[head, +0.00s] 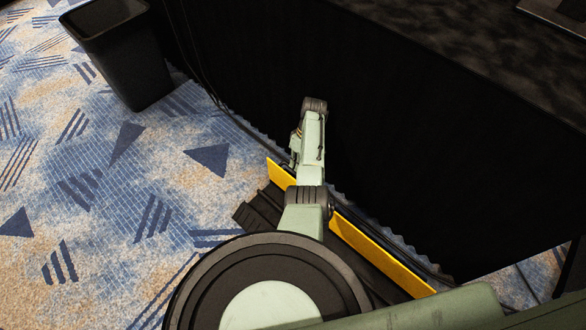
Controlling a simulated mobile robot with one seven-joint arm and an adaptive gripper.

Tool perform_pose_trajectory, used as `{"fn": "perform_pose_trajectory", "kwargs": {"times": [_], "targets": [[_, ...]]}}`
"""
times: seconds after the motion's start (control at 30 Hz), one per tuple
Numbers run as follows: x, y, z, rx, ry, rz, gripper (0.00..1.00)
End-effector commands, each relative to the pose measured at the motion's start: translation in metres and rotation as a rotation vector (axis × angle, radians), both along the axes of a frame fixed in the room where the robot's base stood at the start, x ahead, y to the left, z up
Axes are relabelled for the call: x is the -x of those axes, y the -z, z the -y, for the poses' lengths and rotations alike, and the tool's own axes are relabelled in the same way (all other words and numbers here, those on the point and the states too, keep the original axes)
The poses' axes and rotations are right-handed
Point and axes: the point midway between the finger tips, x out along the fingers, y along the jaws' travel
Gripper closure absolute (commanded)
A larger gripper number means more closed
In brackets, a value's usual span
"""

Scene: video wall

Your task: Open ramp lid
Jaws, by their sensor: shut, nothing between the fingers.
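A cable ramp lies on the carpet along the foot of the black skirted table. Its black ridged base (262,208) shows on the near side of its long yellow lid (380,255). The lid runs from upper left to lower right, and my arm covers its middle. I cannot tell for sure whether the lid lies flat or is tilted up. My arm reaches over the ramp from the bottom of the head view. My gripper's fingers cannot be made out; the arm's far end hides them.
A black skirted table (400,140) stands just behind the ramp and fills the right side. Dark cables (205,85) run along its skirt. A black bin (118,52) stands at upper left. The patterned carpet (110,200) on the left is clear.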

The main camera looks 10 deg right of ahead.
Motion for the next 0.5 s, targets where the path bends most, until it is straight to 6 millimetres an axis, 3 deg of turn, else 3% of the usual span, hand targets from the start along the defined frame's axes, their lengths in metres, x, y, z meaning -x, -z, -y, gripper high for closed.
{"fn": "perform_pose_trajectory", "kwargs": {"times": [0.03, 0.5], "targets": [[0.0125, 0.0266, -0.0156, -0.024, -0.014, -0.026, 1.0], [0.009, 0.0256, -0.0104, -0.024, -0.016, -0.027, 1.0]]}}
